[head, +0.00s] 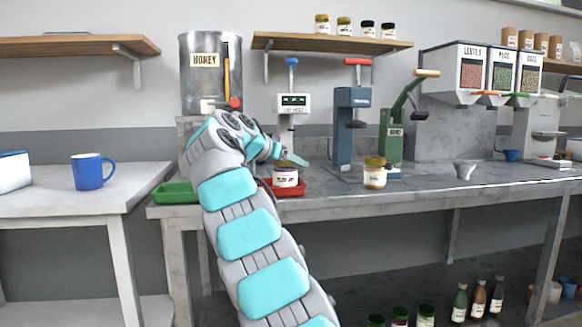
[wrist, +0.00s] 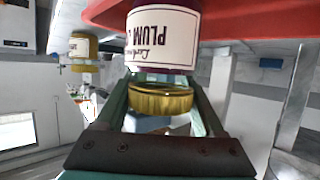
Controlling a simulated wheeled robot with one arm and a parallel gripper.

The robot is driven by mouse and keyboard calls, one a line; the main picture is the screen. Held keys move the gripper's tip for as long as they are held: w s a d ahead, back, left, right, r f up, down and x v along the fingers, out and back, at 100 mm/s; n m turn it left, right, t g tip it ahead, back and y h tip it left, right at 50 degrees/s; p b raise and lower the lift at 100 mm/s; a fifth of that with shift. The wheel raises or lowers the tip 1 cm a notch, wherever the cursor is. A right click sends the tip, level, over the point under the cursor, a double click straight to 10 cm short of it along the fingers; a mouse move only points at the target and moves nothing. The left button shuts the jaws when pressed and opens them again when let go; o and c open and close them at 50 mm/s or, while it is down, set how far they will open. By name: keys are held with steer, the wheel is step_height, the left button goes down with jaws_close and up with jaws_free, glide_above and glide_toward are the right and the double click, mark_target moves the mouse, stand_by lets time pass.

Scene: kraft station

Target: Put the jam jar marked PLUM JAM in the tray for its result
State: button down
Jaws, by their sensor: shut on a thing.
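The PLUM JAM jar (wrist: 163,35) has a white label, dark contents and a gold lid; it appears upside down in the wrist view. My gripper (wrist: 165,85) is shut on it, with fingers either side near the lid. In the head view the jar (head: 286,178) is upright at the red tray (head: 297,190), and my gripper (head: 288,161) is at its top. The red tray also shows in the wrist view (wrist: 250,22). I cannot tell whether the jar's base touches the tray. A green tray (head: 175,193) lies to the left, partly behind my arm.
A white device with a green display (head: 294,102) stands behind the red tray. A blue press (head: 352,125) and a green press (head: 394,132) stand to its right. Another gold-lidded jar (head: 374,174) stands on the bench (head: 420,183). The bench front between the jars is clear.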

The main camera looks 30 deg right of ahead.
steer(key=shift+f, duration=0.15)
jaws_free()
steer(key=shift+f, duration=0.1)
stand_by(0.4)
steer(key=shift+r, duration=0.25)
steer(key=v, duration=1.2)
